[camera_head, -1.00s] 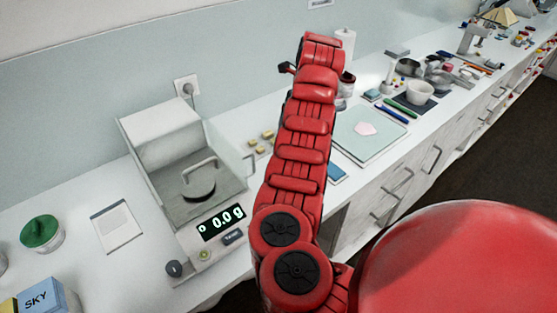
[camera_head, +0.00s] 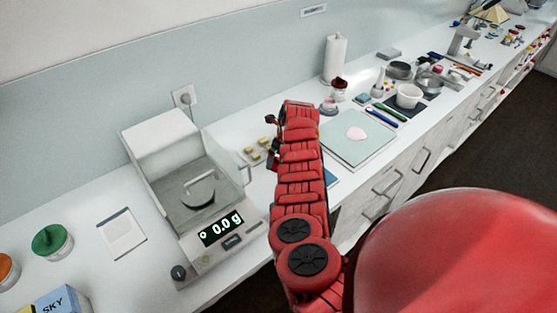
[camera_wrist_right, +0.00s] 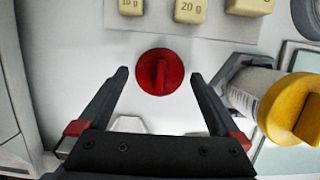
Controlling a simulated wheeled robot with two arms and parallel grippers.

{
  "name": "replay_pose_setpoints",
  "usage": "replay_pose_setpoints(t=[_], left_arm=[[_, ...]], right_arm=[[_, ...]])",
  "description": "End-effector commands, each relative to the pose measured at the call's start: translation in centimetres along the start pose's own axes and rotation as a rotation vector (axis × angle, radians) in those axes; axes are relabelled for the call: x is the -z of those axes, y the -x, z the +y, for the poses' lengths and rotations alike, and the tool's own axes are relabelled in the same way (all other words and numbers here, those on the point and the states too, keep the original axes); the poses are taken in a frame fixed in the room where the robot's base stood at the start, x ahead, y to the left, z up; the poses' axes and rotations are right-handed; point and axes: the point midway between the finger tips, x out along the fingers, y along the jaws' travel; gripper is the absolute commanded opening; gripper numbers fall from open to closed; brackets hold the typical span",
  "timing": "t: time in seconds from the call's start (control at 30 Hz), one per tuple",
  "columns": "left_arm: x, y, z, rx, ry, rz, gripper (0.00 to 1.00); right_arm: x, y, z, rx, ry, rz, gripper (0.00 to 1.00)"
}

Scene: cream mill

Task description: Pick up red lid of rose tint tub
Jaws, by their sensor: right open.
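In the right wrist view a round red lid (camera_wrist_right: 160,72) with a raised bar grip lies between and slightly beyond my fingertips. It is seen from above, so any tub under it is hidden. My right gripper (camera_wrist_right: 159,76) is open, one finger on each side of the lid, apart from it and holding nothing. In the head view my right gripper (camera_head: 272,137) shows only as small dark parts at the left of the red arm, near the weights. I cannot make out this lid there. My left gripper is not in view.
A yellow-lidded jar (camera_wrist_right: 296,108) stands close by my right finger in the wrist view. Several cream weights (camera_wrist_right: 190,10) lie just above the lid. The head view shows a scale (camera_head: 205,205), a green-lidded tub (camera_head: 50,241) and a dark-red-lidded jar (camera_head: 339,88).

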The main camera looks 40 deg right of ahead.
Motion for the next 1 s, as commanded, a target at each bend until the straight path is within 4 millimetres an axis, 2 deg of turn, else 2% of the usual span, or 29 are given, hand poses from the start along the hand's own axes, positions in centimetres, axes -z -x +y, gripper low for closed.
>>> replay_pose_setpoints(t=[0.13, 0.37, 0.47, 0.77, 1.0], left_arm=[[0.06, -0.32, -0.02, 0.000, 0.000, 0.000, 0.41], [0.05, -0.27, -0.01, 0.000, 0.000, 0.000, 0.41], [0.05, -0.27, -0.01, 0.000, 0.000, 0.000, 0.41], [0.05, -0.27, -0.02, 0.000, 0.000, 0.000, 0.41], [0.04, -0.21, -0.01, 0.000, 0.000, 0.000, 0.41]], right_arm=[[-0.02, -0.93, -0.01, 0.000, 0.000, -0.001, 1.00], [0.00, -1.12, -0.03, 0.002, 0.001, -0.001, 1.00], [0.00, -1.12, -0.03, 0.002, 0.001, -0.001, 0.86], [0.00, -1.12, -0.01, 0.001, 0.001, -0.001, 0.33], [-0.04, -1.06, 0.00, 0.002, 0.001, -0.001, 0.32]])
